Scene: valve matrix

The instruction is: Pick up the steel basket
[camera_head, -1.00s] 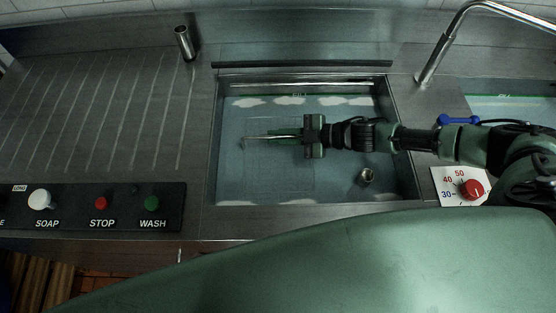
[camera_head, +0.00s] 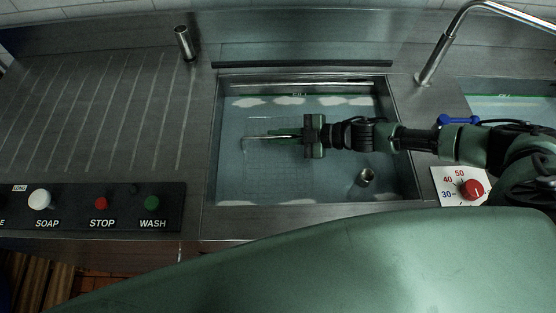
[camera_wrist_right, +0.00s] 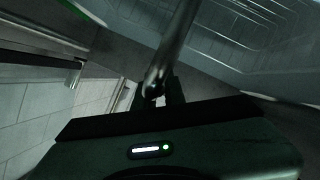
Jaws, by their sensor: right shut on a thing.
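The steel basket (camera_head: 278,180) is a faint wire grid under the water in the left part of the middle sink. Its thin steel handle bar (camera_head: 257,137) runs level near the water's surface. My right gripper (camera_head: 288,135) reaches in from the right and is shut on the handle. In the right wrist view the handle (camera_wrist_right: 174,45) is a grey bar running up from between the fingers, with the basket's wires (camera_wrist_right: 245,40) at the upper right. The basket's lower parts are blurred by the water. My left gripper is not in view.
The sink (camera_head: 210,150) has raised steel edges and white foam patches at its back. A small metal cup (camera_head: 366,177) is in the water at the right. A faucet (camera_head: 440,50) and red dial (camera_head: 471,189) stand right. The ridged drainboard (camera_head: 100,110) is clear.

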